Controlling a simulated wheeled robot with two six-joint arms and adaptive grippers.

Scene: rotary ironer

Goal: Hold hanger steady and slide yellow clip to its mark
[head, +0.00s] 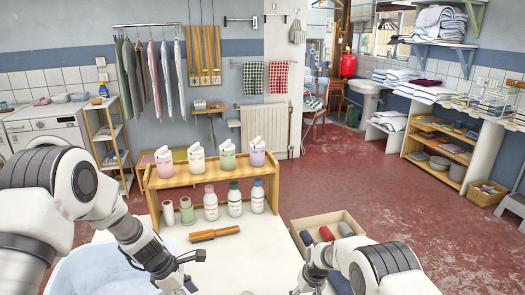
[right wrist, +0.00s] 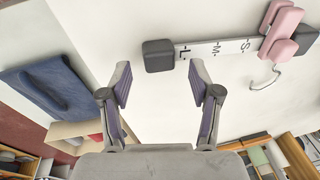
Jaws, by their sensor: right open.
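The hanger shows in the right wrist view as a pale bar (right wrist: 211,50) with the letters S, M and L, a dark grey end block (right wrist: 158,55) and a silver hook (right wrist: 265,79). A pink clip (right wrist: 281,30) is on the bar near the S. I see no yellow clip in either view. My right gripper (right wrist: 160,84) is open and empty, its fingertips just short of the grey end block in the picture. My left gripper (head: 186,268) is low in the head view; its fingers are too unclear to read. The hanger is not seen in the head view.
A wooden riser (head: 180,180) with several bottles stands at the table's back. A wooden-handled brush (head: 214,233) lies before it. A box (head: 299,223) of rolled cloths is at the right; a dark blue folded cloth (right wrist: 48,85) lies near it. Pale blue cloth (head: 100,272) is at left.

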